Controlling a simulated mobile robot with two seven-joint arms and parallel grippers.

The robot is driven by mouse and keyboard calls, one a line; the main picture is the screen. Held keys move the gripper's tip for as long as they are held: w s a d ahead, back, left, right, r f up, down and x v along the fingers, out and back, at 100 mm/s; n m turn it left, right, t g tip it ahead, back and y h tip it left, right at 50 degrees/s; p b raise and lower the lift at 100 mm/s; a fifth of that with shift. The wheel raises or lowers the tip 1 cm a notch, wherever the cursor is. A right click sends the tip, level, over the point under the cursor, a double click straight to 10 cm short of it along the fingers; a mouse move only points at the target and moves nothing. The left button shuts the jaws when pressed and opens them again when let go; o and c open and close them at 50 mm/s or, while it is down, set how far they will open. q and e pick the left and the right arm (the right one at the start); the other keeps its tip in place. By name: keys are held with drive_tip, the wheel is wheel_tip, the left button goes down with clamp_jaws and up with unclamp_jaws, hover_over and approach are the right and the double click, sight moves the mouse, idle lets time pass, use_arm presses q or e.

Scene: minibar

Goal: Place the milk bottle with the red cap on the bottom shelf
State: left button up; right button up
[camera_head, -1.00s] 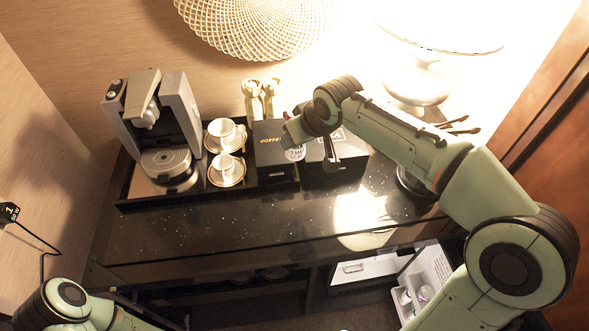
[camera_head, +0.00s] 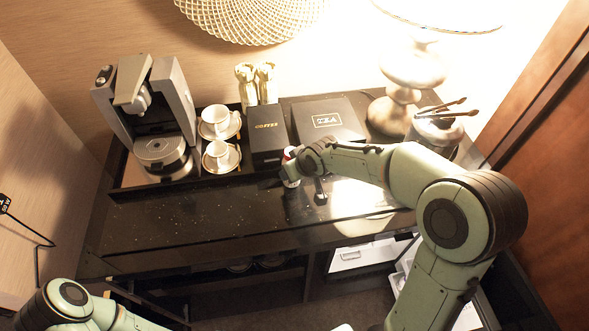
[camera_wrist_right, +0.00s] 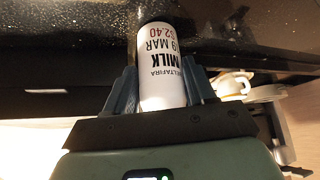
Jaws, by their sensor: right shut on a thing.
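The milk bottle (camera_wrist_right: 162,68) is between the fingers of my right gripper (camera_wrist_right: 163,92), which is shut on it. Its white label reads MILK in the right wrist view, upside down there. In the head view the bottle (camera_head: 291,168) shows as a small white shape with some red at its top, at the front edge of the black tray. My right gripper (camera_head: 292,172) there is mostly hidden by its wrist. The shelf space (camera_head: 255,288) under the black counter is partly visible. Of my left arm, only a part shows at the lower left; its gripper is out of view.
On the tray stand a coffee machine (camera_head: 150,115), cups (camera_head: 218,120), a coffee box (camera_head: 266,132) and a tea box (camera_head: 328,120). A lamp (camera_head: 402,90) and an ice bucket with tongs (camera_head: 436,128) are at the right. The counter's left front (camera_head: 170,225) is clear. Below right is an open fridge (camera_head: 362,258).

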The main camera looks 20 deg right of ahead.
drive_tip(key=o, duration=0.8)
drive_tip(key=shift+f, duration=0.2)
drive_tip(key=o, duration=0.4)
drive_tip(key=shift+r, duration=0.1)
drive_tip(key=shift+o, duration=0.2)
